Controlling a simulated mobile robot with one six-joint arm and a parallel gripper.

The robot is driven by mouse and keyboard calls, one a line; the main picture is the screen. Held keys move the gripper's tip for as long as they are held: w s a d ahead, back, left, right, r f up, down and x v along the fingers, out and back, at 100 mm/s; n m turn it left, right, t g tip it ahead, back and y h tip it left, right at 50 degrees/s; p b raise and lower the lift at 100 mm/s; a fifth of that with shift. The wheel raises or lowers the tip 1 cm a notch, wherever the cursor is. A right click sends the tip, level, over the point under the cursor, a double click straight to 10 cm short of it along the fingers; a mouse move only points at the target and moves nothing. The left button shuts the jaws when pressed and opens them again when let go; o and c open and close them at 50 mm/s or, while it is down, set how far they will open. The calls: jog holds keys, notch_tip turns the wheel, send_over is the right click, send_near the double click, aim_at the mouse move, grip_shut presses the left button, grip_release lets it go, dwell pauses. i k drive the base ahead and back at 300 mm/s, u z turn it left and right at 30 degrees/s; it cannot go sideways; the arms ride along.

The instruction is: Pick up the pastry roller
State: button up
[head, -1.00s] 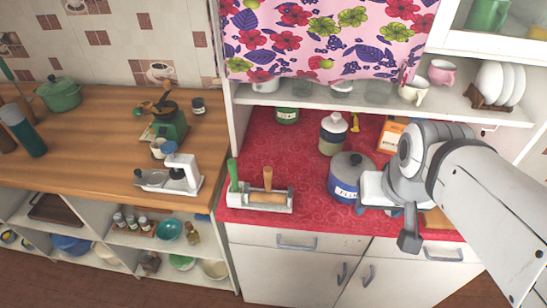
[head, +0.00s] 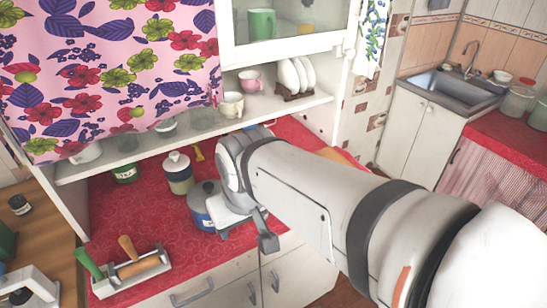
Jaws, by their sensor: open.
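What looks like the pastry roller is a wooden cylinder (head: 138,268) lying in a shallow grey metal tray (head: 118,286) at the front left of the red counter. An upright wooden handle (head: 127,247) and a green handle (head: 89,263) stand at the tray; I cannot tell which belongs to the roller. My gripper (head: 246,232) is open, near the counter's front edge, well to the right of the tray and apart from it. It appears empty, though my arm hides part of it and the counter behind.
A blue lidded pot (head: 203,207) stands just left of my gripper in the picture. A lidded jar (head: 179,172) and a green tin (head: 125,172) stand farther back. A shelf (head: 190,132) with cups and plates overhangs the back. Red counter (head: 150,222) is clear behind the tray.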

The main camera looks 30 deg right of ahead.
aim_at(124, 240)
jog(key=z, duration=0.05)
jog(key=k, duration=0.85)
jog(key=u, duration=0.55)
jog(key=i, duration=0.95)
jog(key=u, duration=0.1)
